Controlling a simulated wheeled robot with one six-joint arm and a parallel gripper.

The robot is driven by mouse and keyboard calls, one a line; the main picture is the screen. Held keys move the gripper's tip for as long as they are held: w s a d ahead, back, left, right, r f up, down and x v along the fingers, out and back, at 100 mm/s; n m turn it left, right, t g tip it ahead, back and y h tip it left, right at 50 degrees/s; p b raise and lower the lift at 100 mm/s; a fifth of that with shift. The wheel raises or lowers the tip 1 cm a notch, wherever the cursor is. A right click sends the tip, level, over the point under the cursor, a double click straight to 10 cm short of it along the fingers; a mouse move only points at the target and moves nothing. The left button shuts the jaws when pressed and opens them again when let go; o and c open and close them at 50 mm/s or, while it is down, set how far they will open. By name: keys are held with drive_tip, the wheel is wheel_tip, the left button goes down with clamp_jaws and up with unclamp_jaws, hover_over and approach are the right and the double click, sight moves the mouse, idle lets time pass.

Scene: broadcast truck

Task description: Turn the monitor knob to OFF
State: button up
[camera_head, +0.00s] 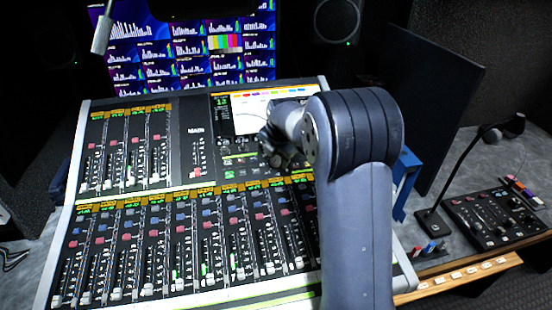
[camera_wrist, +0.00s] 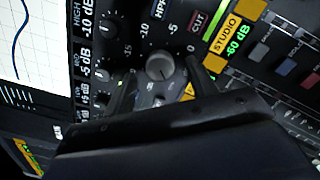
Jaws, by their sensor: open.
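In the wrist view a round grey knob (camera_wrist: 160,66) sits on the dark panel, with a scale reading -15, -10, -5 and 0 around it. No OFF or monitor label is readable there, so I cannot tell its setting. My gripper (camera_wrist: 161,70) is open, one dark finger on each side of this knob. I cannot tell whether the fingers touch it. In the head view my gripper (camera_head: 281,148) is over the mixing console (camera_head: 186,150), just below its lit screen (camera_head: 262,112); my arm hides the panel there.
Smaller knobs with dB labels lie left of the grey knob, and a yellow STUDIO label (camera_wrist: 224,36) lies to its right. Several fader rows fill the console. A dark monitor (camera_head: 432,110), a gooseneck microphone (camera_head: 435,215) and a small control box (camera_head: 492,215) stand at right.

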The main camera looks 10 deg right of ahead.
drive_tip(key=v, duration=0.9)
drive_tip(key=shift+f, duration=0.1)
drive_tip(key=x, duration=1)
drive_tip(key=shift+w+f, duration=0.15)
drive_tip(key=shift+f, duration=0.2)
